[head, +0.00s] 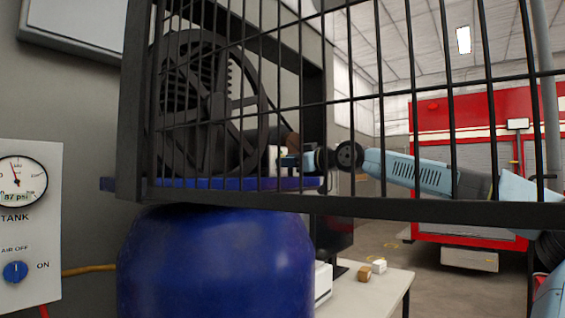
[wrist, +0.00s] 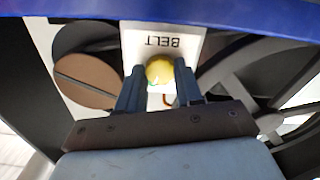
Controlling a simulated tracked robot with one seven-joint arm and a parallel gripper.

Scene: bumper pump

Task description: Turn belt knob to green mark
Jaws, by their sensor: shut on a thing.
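The belt knob (wrist: 160,70) is yellow and round, on a white plate (wrist: 190,42) marked BELT, which reads upside down in the wrist view. My gripper (wrist: 159,80) has one dark finger on each side of the knob and is shut on it. A small greenish patch shows at the knob's lower edge, but I cannot tell whether it is the green mark or where the knob points. In the head view my gripper (head: 290,160) is behind the cage bars, at the right of the flywheel; the knob cannot be made out there.
A black wire cage (head: 330,208) stands between the head camera and my arm. The spoked flywheel (head: 210,105) is close at the left of my gripper, above a blue tank (head: 215,265). A gauge panel (head: 45,230) is at far left. A table (head: 390,285) holds small blocks.

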